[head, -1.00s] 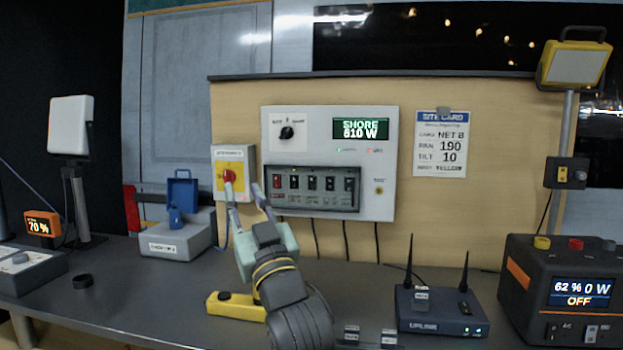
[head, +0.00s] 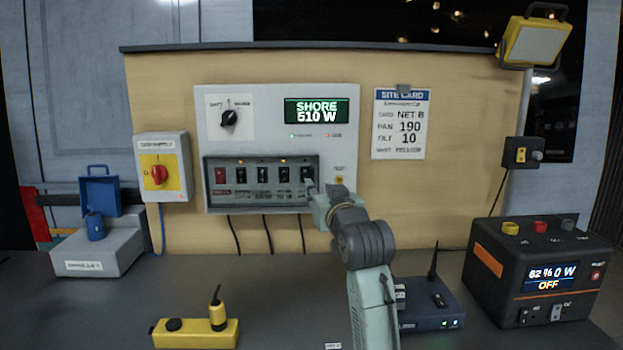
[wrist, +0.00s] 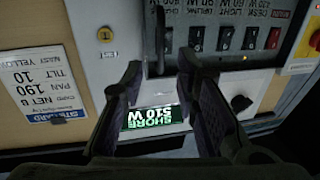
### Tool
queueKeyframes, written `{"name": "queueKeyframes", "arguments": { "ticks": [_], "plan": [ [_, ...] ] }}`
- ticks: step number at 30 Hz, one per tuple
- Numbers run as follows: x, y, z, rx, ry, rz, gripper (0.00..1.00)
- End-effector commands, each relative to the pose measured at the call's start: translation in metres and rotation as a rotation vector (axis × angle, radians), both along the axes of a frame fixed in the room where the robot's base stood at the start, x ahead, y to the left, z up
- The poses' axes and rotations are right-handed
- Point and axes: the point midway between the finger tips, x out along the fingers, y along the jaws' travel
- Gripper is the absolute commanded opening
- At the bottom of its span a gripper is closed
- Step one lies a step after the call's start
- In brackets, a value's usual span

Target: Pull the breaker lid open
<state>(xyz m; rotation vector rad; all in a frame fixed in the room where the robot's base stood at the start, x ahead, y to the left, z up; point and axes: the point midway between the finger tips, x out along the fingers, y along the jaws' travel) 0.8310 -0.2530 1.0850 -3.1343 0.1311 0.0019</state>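The breaker box (head: 262,207) is a grey-framed recess low on the white wall panel, with a row of dark switches and one red switch inside. Its switches show clearly, so I cannot tell whether a clear lid covers them. My gripper (head: 311,188) is at the box's right end. In the wrist view, where the panel appears upside down, my gripper (wrist: 160,76) has its two dark fingers apart. A dark upright bar (wrist: 160,40), perhaps the lid's handle or edge, shows between and beyond the fingertips; contact is unclear.
The panel display (head: 317,111) reads SHORE 510 W, with a black rotary knob (head: 229,118) to its left. A red rotary switch (head: 159,175) is left of the box. The router (head: 433,308) and power station (head: 535,272) stand at right.

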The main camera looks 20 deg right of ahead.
Motion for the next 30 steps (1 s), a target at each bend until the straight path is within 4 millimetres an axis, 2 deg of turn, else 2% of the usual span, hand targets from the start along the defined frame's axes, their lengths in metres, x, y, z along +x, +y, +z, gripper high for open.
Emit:
{"name": "queueKeyframes", "arguments": {
  "ticks": [3, 6, 11, 21, 30],
  "plan": [
    [0.023, -0.001, 0.003, 0.0, 0.003, 0.001, 0.28],
    [0.038, -0.003, 0.003, -0.001, 0.0, 0.0, 0.28],
    [0.053, -0.004, 0.001, -0.001, 0.001, 0.0, 0.28],
    [0.058, -0.004, 0.0, -0.002, -0.002, 0.0, 0.28],
    [0.057, -0.004, 0.0, -0.001, -0.002, 0.0, 0.09]
  ]
}}
